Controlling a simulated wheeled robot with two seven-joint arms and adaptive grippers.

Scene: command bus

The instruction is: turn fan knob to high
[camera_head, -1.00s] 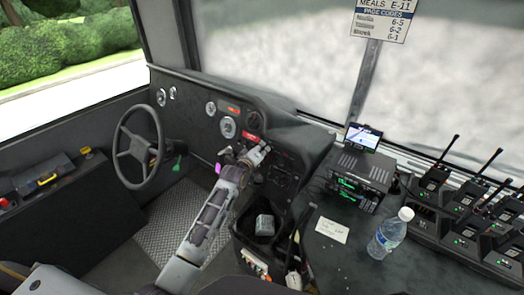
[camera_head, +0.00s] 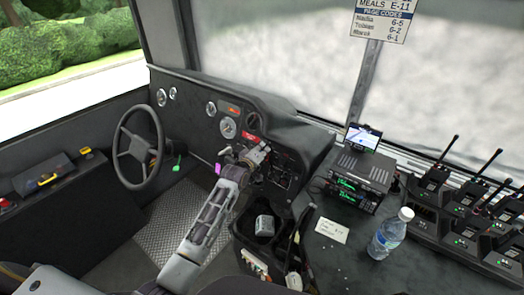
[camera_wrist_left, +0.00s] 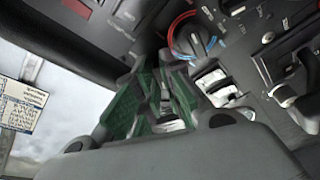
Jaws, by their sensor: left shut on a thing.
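My left gripper (camera_head: 258,156) reaches to the dark dashboard panel (camera_head: 285,168), right of the steering wheel. In the left wrist view its green-padded fingers (camera_wrist_left: 160,88) are closed in against the panel. They are shut on a small part that looks like the fan knob, mostly hidden between the fingers. A round knob with a red and blue ring (camera_wrist_left: 192,37) sits just beside the fingertips, apart from them. The knob's setting cannot be read. My right gripper is not in view.
The steering wheel (camera_head: 138,148) stands left of my arm. More switches (camera_wrist_left: 283,75) lie right of the fingers in the wrist view. A radio unit (camera_head: 358,175), a water bottle (camera_head: 390,234) and a rack of handheld radios (camera_head: 455,220) stand on the right counter.

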